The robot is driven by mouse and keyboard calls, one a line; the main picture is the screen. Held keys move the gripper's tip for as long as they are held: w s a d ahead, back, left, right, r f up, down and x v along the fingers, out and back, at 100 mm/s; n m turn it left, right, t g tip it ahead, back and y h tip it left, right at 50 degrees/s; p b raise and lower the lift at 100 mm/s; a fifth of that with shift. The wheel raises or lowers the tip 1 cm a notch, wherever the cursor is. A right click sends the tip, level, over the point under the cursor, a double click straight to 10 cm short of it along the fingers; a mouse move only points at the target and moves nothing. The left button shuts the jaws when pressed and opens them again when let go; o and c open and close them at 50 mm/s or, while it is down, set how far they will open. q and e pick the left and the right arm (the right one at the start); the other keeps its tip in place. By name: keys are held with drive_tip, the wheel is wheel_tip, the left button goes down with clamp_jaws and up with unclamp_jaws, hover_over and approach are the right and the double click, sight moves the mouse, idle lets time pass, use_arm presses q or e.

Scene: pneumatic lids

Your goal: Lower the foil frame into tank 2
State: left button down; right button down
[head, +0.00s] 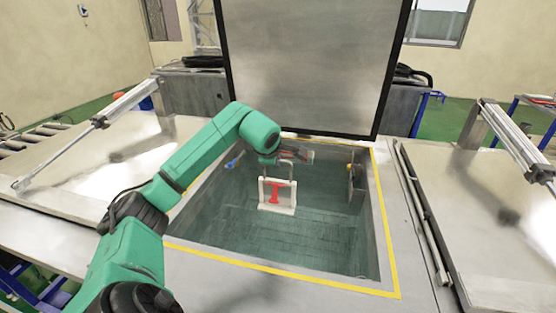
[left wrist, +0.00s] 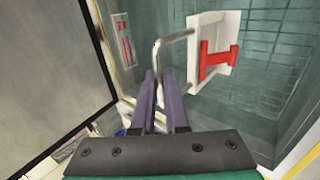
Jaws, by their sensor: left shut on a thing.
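The foil frame (head: 276,193), a white frame with a red H-shaped piece and a metal handle, hangs upright within the outline of the open tank (head: 290,245). My left gripper (head: 284,160) is above it, shut on its handle. In the left wrist view the dark fingers of my left gripper (left wrist: 158,88) close on the bent metal handle, and the foil frame (left wrist: 216,55) is at upper right against the tiled tank. How far it is below the rim is hard to tell. My right gripper is not in view. No tank number is legible.
The tank's raised lid (head: 310,65) stands behind the opening. Yellow tape (head: 385,215) edges the rim. Closed lids with pneumatic cylinders (head: 100,115) (head: 515,140) lie on both sides. A small fitting (head: 352,172) sits at the tank's right wall. The front of the tank is clear.

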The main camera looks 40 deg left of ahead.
sight(276, 183)
use_arm(q)
wheel_tip(276, 183, down, 9)
drive_tip(key=b, duration=0.7)
drive_tip(key=shift+r, duration=0.1)
wheel_tip(276, 183, down, 12)
drive_tip(key=b, duration=0.9)
drive_tip(key=shift+r, duration=0.2)
drive_tip(key=shift+f+b, duration=0.75)
drive_tip(key=shift+b, duration=0.1)
drive_tip(key=c, duration=0.8)
unclamp_jaws()
drive_tip(key=shift+c, duration=0.2)
drive_tip(key=shift+s+r, duration=0.1)
